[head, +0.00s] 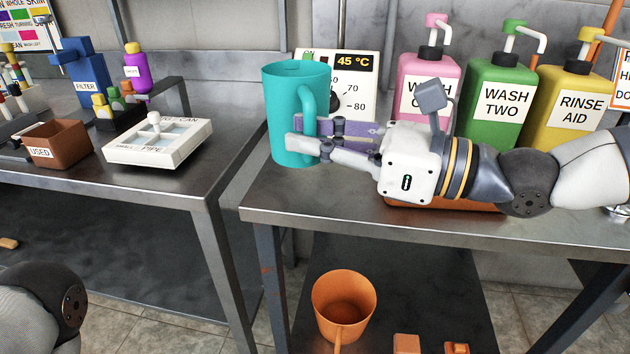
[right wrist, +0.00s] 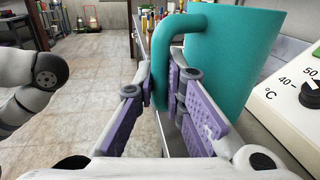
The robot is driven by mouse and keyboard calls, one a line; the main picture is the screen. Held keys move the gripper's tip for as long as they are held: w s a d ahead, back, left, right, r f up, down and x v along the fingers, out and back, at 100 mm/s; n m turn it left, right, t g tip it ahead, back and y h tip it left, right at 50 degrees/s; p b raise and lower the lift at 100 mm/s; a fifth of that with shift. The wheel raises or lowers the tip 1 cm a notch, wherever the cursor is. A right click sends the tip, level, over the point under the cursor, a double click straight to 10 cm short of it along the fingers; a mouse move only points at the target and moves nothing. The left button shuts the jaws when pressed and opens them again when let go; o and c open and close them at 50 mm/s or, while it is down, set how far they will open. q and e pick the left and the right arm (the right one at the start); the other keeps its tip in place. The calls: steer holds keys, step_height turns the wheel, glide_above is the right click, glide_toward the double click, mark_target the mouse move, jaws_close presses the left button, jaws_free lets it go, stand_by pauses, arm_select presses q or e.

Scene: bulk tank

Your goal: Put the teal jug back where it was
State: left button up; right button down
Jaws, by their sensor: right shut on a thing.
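The teal jug (head: 294,110) is upright at the left end of the right-hand metal table, in front of the temperature panel. My right gripper (head: 306,140) comes from the right and is shut on the jug's handle. In the right wrist view the purple finger pads (right wrist: 172,95) stand on either side of the teal handle, with the jug body (right wrist: 230,65) beyond. I cannot tell whether the jug's base touches the table. My left gripper is out of view; only part of my left arm shows at lower left.
The temperature panel (head: 356,80) reads 45 °C. Pink (head: 427,85), green (head: 496,100) and yellow (head: 572,105) bottles stand behind my right arm. An orange jug (head: 344,300) sits below the table. A gap separates the left table, holding a white box (head: 158,140) and brown bin (head: 58,145).

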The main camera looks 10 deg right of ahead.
mark_target(294, 166)
steer(key=w+f, duration=0.1)
steer(key=f, duration=0.1)
steer(key=w+f, duration=0.1)
steer(key=f, duration=0.1)
steer(key=w+d+f+b, duration=0.1)
steer(key=f, duration=0.1)
steer(key=shift+f, duration=0.5)
steer(key=c, duration=1.7)
jaws_free()
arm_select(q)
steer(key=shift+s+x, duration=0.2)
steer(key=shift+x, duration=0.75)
arm_select(e)
steer(key=shift+o, duration=0.2)
